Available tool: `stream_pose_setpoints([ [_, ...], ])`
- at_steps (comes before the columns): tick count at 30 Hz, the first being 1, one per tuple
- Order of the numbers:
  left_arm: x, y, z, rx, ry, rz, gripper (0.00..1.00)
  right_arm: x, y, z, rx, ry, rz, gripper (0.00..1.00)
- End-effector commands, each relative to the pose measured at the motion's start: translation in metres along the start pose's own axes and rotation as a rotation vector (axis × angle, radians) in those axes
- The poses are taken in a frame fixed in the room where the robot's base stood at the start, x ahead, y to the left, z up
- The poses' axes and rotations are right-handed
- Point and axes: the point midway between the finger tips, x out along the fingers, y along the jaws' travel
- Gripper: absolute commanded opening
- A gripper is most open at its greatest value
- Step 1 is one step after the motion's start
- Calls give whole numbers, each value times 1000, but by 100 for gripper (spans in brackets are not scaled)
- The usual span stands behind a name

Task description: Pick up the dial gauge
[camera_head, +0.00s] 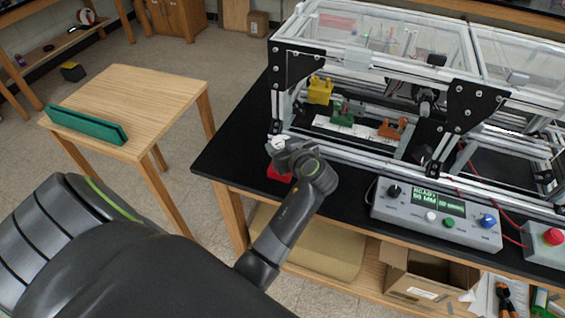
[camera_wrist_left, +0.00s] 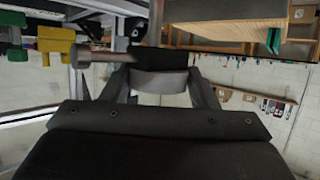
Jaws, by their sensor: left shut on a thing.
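My left gripper (camera_head: 281,145) is at the near left corner of the black bench, above a red block (camera_head: 279,173). In the left wrist view, the left gripper (camera_wrist_left: 160,85) is shut on the dial gauge (camera_wrist_left: 158,81), a short round body with a pale rim. A grey stem (camera_wrist_left: 95,55) sticks out from it to the left. In the head view only a small pale part of the gauge (camera_head: 278,141) shows at the fingertips; my wrist hides the rest. I cannot tell whether the gauge touches the red block. My right gripper is not in view.
The extrusion frame (camera_head: 350,160) stands just behind and right of the gripper, with yellow (camera_head: 319,90), green (camera_head: 342,114) and orange (camera_head: 391,128) parts inside. A control box (camera_head: 436,214) sits at the right.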

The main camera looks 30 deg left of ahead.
Motion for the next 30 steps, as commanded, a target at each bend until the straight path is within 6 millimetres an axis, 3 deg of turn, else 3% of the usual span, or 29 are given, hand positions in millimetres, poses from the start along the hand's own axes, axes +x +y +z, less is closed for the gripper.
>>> stream_pose_setpoints([
  [4, 0, -1, 3, 2, -7, -3, 0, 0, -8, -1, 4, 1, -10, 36],
  [14, -2, -1, -2, 0, -8, -5, 0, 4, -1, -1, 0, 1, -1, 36],
  [30, -35, 0, -85, -2, -1, -1, 0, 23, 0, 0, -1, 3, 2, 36],
])
